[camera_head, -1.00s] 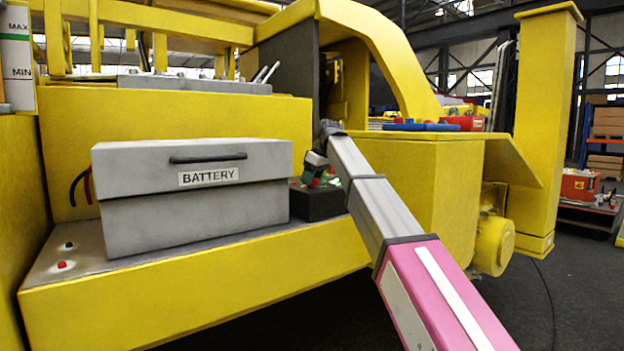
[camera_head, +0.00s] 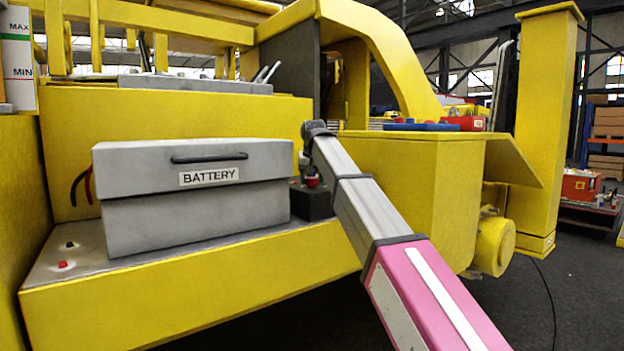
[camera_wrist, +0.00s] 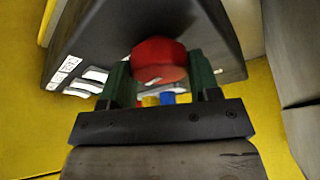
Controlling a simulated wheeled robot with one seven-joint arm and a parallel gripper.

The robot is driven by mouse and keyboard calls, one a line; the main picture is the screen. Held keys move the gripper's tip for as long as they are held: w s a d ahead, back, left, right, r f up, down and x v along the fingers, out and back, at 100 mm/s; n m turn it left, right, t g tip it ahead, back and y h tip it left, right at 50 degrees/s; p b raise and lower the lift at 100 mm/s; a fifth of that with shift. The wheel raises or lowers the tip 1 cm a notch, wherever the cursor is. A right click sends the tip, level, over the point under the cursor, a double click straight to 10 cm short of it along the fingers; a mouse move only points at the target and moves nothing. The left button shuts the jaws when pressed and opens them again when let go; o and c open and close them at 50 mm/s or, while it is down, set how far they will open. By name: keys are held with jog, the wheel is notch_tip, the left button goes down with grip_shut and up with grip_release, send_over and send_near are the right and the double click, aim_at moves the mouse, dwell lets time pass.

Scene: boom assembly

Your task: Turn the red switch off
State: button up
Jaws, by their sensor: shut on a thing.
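The red switch (camera_head: 312,182) is a round red knob on a black box (camera_head: 314,206), just right of the grey battery box. In the wrist view the red knob (camera_wrist: 158,58) sits on the black box (camera_wrist: 95,45) between my two dark green fingers. My gripper (camera_head: 305,170) points down at the knob in the head view, and in the wrist view my gripper (camera_wrist: 159,72) is shut on the red switch. The markings on the box are too blurred to read, and the knob's setting cannot be told.
The grey battery box (camera_head: 192,195) stands close to the left of the black box on a yellow ledge (camera_head: 200,285). A yellow block (camera_head: 430,200) stands to the right. Blue and yellow pieces (camera_wrist: 165,98) show beyond my gripper in the wrist view.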

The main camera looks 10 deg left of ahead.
jog(key=shift+m+h, duration=0.5)
jog(key=shift+m, duration=1.1)
jog(key=o, duration=0.9)
jog(key=v, duration=1.1)
jog(key=shift+s+a+f, duration=0.1)
jog(key=shift+f, duration=0.05)
